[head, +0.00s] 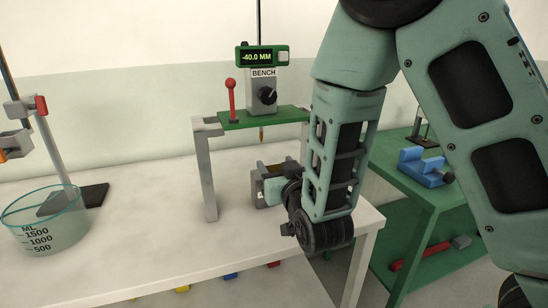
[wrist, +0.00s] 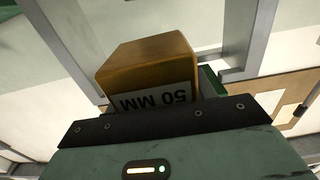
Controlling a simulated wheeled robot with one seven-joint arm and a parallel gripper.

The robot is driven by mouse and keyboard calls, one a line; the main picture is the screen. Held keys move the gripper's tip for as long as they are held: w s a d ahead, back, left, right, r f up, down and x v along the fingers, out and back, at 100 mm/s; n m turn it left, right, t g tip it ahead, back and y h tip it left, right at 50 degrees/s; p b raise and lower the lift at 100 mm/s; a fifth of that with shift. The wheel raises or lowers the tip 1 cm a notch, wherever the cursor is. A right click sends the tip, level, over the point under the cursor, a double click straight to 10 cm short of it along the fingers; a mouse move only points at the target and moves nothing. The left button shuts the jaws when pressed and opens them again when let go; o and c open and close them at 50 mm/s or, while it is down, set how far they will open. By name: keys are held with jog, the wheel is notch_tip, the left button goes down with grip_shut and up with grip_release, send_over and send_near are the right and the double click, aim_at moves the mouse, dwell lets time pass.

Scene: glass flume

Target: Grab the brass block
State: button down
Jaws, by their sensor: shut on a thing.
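The brass block (wrist: 148,62) fills the middle of the wrist view, with a white label that reads "50 MM" upside down. In the head view the brass block (head: 277,167) shows only in small part, between the jaws and largely hidden by them. My gripper (head: 268,186) is shut on it, over the white bench under the right part of the gauge stand. I cannot tell whether the block touches the bench top.
The gauge stand (head: 240,120) has grey legs, a red lever and a display reading "-40.0 MM"; its pointed probe (head: 261,135) hangs near my gripper. A glass beaker (head: 45,228) stands at left. A green table (head: 420,185) with a blue vise (head: 422,167) is at right.

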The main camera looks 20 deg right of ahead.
jog(key=shift+s+r+p, duration=0.3)
jog(key=shift+s+p, duration=0.25)
jog(key=shift+p, duration=0.85)
jog(key=shift+s+r+p, duration=0.25)
jog(key=shift+s+p, duration=0.3)
jog(key=shift+p, duration=0.8)
jog(key=p, duration=0.2)
jog(key=shift+s+f+p, duration=0.1)
jog(key=shift+s+p, duration=0.2)
jog(key=s+p, duration=0.1)
jog(key=p, duration=0.2)
jog(key=shift+s+f+p, duration=0.2)
jog(key=shift+s+p, duration=0.15)
